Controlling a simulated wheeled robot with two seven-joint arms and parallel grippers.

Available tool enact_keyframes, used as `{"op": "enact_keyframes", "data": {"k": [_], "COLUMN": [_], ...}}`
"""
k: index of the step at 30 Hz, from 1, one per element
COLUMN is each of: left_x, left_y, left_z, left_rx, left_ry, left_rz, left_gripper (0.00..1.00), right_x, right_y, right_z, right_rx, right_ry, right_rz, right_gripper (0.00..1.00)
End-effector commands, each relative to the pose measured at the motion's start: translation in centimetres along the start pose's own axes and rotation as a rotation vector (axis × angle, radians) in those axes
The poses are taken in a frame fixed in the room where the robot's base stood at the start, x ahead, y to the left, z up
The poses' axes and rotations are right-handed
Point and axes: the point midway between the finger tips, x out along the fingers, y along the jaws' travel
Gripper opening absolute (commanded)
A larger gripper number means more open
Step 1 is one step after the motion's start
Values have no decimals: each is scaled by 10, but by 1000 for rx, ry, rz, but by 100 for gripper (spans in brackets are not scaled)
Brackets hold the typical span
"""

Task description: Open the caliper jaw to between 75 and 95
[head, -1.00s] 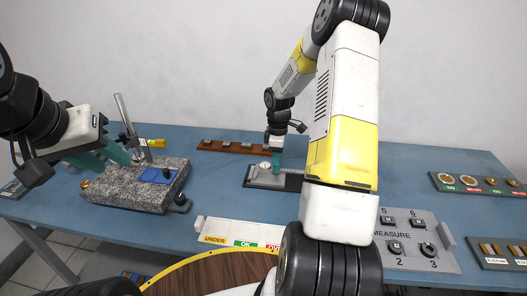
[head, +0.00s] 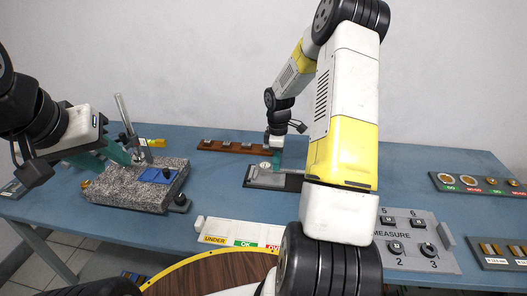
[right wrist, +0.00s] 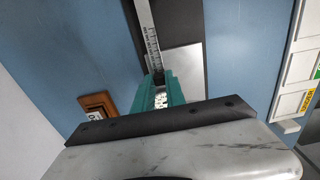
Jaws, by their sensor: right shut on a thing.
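The caliper (head: 262,180) lies flat on a dark base at the middle of the blue table, with a round dial on it in the head view. In the right wrist view its graduated scale (right wrist: 149,42) runs up from between my fingers. My right gripper (head: 276,162) points down at the caliper and is shut on a bright part of its slider (right wrist: 160,98), between teal fingers in the right wrist view. The scale reading is too small to tell. My left gripper (head: 122,157) is empty, its teal fingers apart above the granite block.
A granite block (head: 118,190) with a post stand (head: 128,118) and blue piece is at left. A brown rack (head: 238,146) lies behind the caliper. An UNDER/OK strip (head: 238,234) and MEASURE panel (head: 412,246) are in front. Coin trays (head: 478,184) stand at right.

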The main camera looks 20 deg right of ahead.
Motion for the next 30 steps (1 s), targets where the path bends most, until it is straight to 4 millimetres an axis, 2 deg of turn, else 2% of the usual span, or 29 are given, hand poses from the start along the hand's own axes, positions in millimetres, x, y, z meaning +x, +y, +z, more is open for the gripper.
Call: {"op": "enact_keyframes", "data": {"k": [23,26,30], "left_x": [0,0,0], "left_y": [0,0,0], "left_z": [0,0,0], "left_rx": [0,0,0], "left_ry": [0,0,0], "left_rz": [0,0,0], "left_gripper": [36,36,36], "right_x": [0,0,0], "right_y": [0,1,0], "right_z": [0,7,37], "right_rx": [0,3,6], "right_ry": [0,0,-2], "right_rz": [1,0,-1], "right_gripper": [0,0,0]}}
